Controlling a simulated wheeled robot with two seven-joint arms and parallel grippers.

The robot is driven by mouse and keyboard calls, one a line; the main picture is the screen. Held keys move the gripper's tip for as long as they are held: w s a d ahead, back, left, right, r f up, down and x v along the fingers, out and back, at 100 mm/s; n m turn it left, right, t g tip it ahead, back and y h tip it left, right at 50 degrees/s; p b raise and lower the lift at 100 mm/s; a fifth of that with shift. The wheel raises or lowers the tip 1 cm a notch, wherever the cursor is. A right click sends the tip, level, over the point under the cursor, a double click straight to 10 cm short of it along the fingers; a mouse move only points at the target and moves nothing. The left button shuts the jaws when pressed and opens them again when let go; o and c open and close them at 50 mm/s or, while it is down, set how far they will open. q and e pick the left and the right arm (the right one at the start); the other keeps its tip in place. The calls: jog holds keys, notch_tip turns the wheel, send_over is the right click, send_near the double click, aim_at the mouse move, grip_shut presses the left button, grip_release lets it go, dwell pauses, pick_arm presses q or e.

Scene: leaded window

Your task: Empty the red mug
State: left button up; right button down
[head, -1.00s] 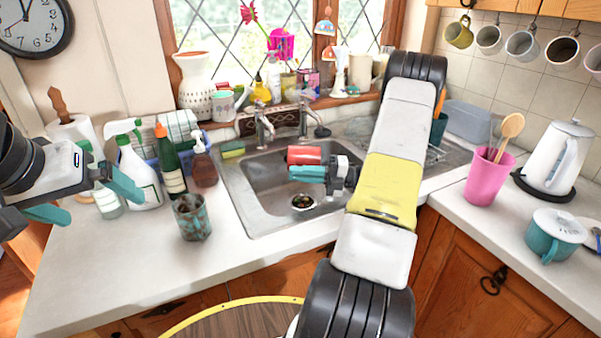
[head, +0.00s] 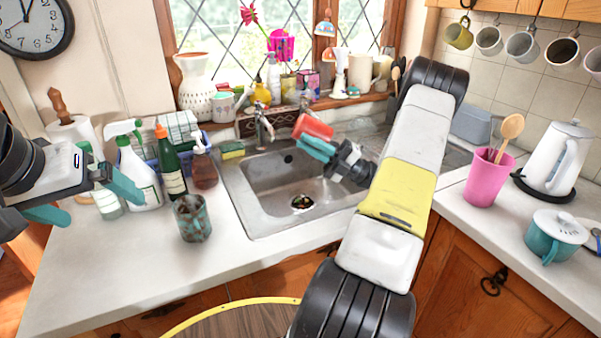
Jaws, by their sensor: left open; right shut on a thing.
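The red mug (head: 314,127) is held over the back part of the metal sink (head: 262,207), tilted on its side. My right gripper (head: 314,147) is shut on it, with a teal finger along its near side. The mug's inside is hidden from this view, and I see no liquid stream. My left gripper (head: 90,198) is open and empty at the left, above the counter.
A patterned cup (head: 192,218) stands on the counter left of the sink, near several bottles. A faucet (head: 263,128) stands at the sink's back edge, close to the mug. A pink utensil cup (head: 484,185) and white kettle (head: 562,155) stand at the right.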

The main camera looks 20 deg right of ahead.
notch_tip(320, 180, up, 6)
jog(key=d+t+y+b, duration=0.1)
jog(key=d+y, duration=0.1)
jog(key=y, duration=0.1)
jog(key=w+a+f+g+h, duration=0.1)
jog(key=a+f+g+h, duration=0.2)
jog(key=f+h, duration=0.5)
jog(key=w+a+f+g+h+p, duration=0.1)
jog(key=a+f+g+h, duration=0.2)
jog(key=f+h, duration=0.5)
jog(key=w+a+f+g+h+p, duration=0.1)
jog(key=a+f+g+h, duration=0.3)
jog(key=f+h, duration=0.4)
jog(key=shift+w+a+f+h, duration=0.15)
jog(key=shift+w+f+h, duration=0.2)
jog(key=shift+f, duration=1.65)
